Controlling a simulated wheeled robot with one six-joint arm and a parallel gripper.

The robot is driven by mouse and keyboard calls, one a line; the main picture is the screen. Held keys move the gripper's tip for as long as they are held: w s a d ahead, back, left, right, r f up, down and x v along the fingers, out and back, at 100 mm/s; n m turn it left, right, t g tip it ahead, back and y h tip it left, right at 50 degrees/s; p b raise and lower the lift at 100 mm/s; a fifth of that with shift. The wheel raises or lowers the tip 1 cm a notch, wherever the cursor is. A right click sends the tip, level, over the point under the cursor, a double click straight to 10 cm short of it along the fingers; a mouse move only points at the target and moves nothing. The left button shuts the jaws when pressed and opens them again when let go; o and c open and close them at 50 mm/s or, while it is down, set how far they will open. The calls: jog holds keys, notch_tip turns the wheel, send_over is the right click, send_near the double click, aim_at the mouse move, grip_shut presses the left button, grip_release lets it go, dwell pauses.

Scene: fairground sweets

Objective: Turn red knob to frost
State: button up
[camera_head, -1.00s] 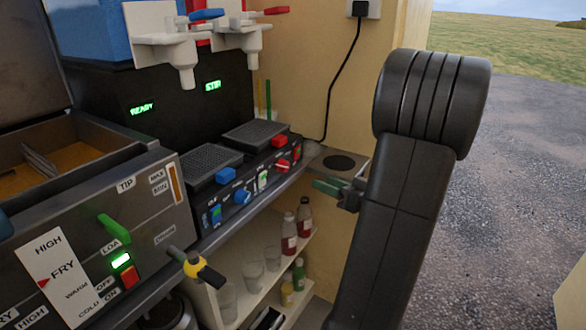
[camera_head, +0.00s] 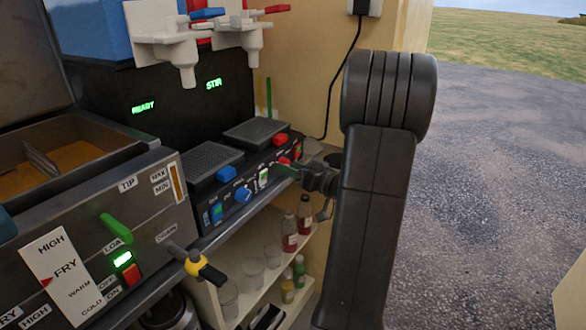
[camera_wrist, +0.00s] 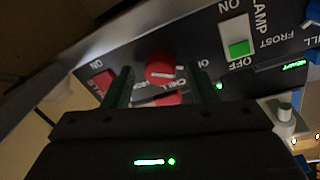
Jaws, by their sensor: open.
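The red knob (camera_wrist: 160,66) is on the dark control panel, between my two green fingers in the wrist view. In the head view it is a small red spot (camera_head: 284,161) on the panel's right part. A white line on it is faint; I cannot tell exactly where it points. A CHILL label (camera_wrist: 189,80) shows beside it; no FROST label is readable next to this knob. My gripper (camera_wrist: 162,76) is open, with one finger on each side of the knob; I cannot tell whether they touch it. In the head view my gripper (camera_head: 290,171) is at the panel's right end.
A lamp switch (camera_wrist: 235,38) is right of the knob, and a blue knob (camera_wrist: 312,12) is farther right. Bottles (camera_head: 290,232) and cups stand on the shelf below.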

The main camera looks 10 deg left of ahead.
jog(key=c, duration=1)
